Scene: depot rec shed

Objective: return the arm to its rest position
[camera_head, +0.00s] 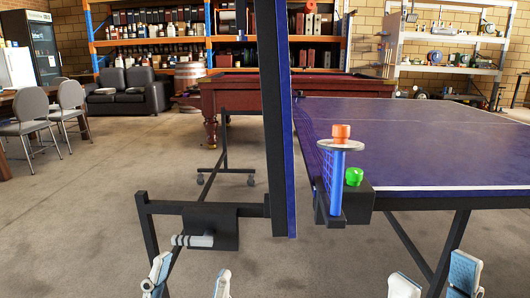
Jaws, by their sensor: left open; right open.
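My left gripper (190,279) shows at the bottom edge, left of centre. Its two pale fingertips stand apart with nothing between them. My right gripper (434,279) shows at the bottom edge on the right. Its fingertips are also spread and empty. Both grippers are low in the picture, in front of the blue table-tennis table (430,140). The arms behind the fingertips are out of the picture.
The table's other half (279,110) stands upright. At the net end are a black box (358,204), a green object (354,176), and an orange piece (341,131) on a grey disc (339,145). Chairs (70,100) stand left.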

